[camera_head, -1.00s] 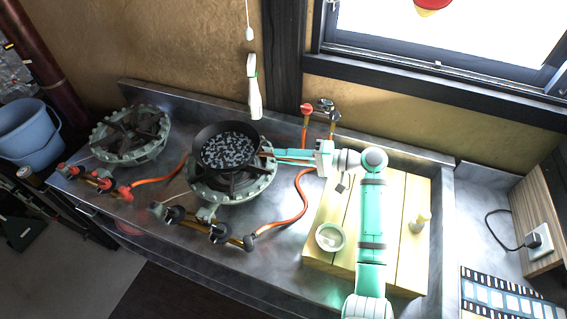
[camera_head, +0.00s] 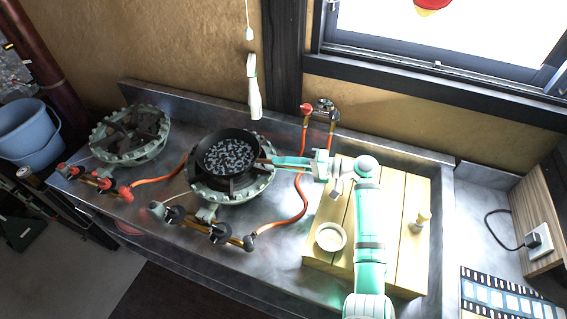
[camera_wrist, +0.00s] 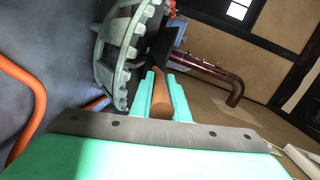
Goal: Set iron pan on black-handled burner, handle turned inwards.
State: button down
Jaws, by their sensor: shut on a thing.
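The iron pan (camera_head: 229,152) is black and holds many small dark grey pieces. It sits over the grate of the right burner (camera_head: 255,188), whose valves have black handles (camera_head: 218,233). The pan looks about level; I cannot tell whether its base fully touches the grate. Its brown handle (camera_wrist: 161,100) points right, along the counter towards the cutting board. My gripper (camera_head: 272,161) is shut on the handle from the right; its teal fingers (camera_wrist: 160,94) flank the handle in the wrist view. The burner's toothed rim (camera_wrist: 122,45) is close beside the fingers.
A second burner (camera_head: 130,155) with red handles is empty at left. Orange hoses (camera_head: 299,205) run across the counter. A wooden board (camera_head: 392,215) with a white bowl (camera_head: 330,237) and a small bottle (camera_head: 420,221) lies under my arm. A wall stands behind.

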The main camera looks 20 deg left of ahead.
jog(key=c, duration=1.7)
grip_release()
jog(key=shift+d+r, duration=0.1)
jog(key=shift+d, duration=0.05)
jog(key=d, duration=0.3)
jog(key=d+r, duration=0.1)
jog(key=d, duration=0.3)
jog(key=d+r, duration=0.1)
jog(key=d, duration=0.3)
jog(key=shift+w+d, duration=0.25)
jog(key=shift+w, duration=0.15)
